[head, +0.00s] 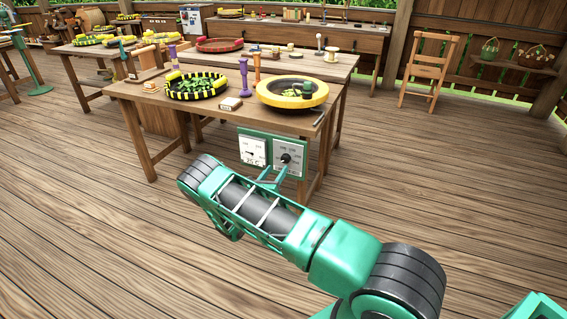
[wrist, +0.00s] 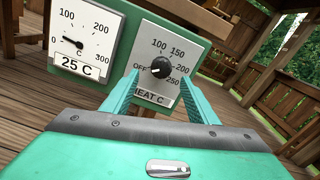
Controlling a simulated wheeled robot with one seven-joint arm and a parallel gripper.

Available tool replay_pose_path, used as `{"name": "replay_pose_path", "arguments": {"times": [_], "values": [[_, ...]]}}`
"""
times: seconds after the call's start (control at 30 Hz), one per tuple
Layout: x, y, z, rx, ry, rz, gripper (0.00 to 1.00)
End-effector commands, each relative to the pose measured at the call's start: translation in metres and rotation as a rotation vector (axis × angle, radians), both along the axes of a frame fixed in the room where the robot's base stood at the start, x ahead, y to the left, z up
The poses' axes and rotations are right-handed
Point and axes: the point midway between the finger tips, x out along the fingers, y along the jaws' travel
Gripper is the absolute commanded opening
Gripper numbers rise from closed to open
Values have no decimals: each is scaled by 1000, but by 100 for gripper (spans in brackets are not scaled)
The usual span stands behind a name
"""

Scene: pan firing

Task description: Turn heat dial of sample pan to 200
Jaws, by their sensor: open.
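The heat dial (wrist: 160,67) is a round black knob on a white plate marked OFF, 100, 150, 200, 250 and "HEAT C". Its pale mark seems to lie on the OFF side, but it is small. In the head view the dial (head: 286,158) is on the green panel (head: 240,133) at the table's front. My gripper (wrist: 161,77) is open, its two green fingers pointing at the plate, one to each side of the knob in the picture. No contact is visible. In the head view my gripper (head: 273,174) is just in front of the panel.
A gauge (wrist: 84,41) left of the dial reads 25 C. On the table (head: 240,112) stand a yellow-rimmed pan (head: 267,97) and a striped-rim pan (head: 172,92) with green pieces. A wooden chair (head: 428,70) stands behind. The deck floor (head: 90,230) is clear.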

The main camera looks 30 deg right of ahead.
Motion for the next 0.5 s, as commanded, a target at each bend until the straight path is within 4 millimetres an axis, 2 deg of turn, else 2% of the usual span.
{"name": "replay_pose_path", "arguments": {"times": [0.1,0.3,0.5], "values": [[13,-20,0,1,-3,-5,53],[34,-46,0,2,-4,-4,53],[47,-62,0,2,-2,-2,53]]}}
